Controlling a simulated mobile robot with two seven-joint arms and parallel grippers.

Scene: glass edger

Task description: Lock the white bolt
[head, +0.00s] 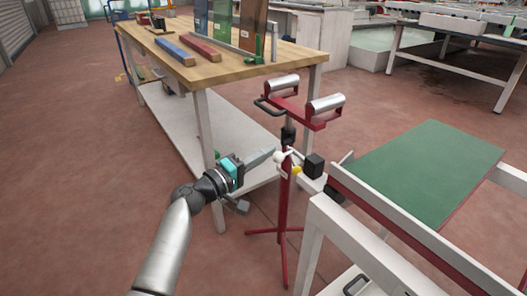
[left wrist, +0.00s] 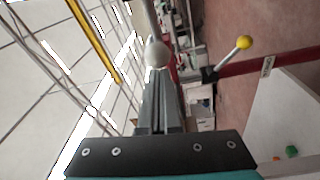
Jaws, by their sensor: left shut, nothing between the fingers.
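The white bolt (head: 279,158) is a small pale knob on a short rod, at the upright of a red roller stand (head: 285,200) in the head view. In the left wrist view the bolt's round pale end (left wrist: 157,53) and grey rod stand just ahead of the fingertips. My left gripper (head: 271,152) is shut and empty, with its tips close to the knob from the left. I cannot tell whether they touch. In the left wrist view its fingers (left wrist: 160,100) are together and point at the ball. My right gripper is not in view.
A yellow knob (head: 297,170) sits just below right of the bolt and shows in the left wrist view (left wrist: 243,42). A black block (head: 314,166) is close on the right. A wooden-topped table (head: 235,68) stands behind, a green-topped white-framed table (head: 430,165) at right.

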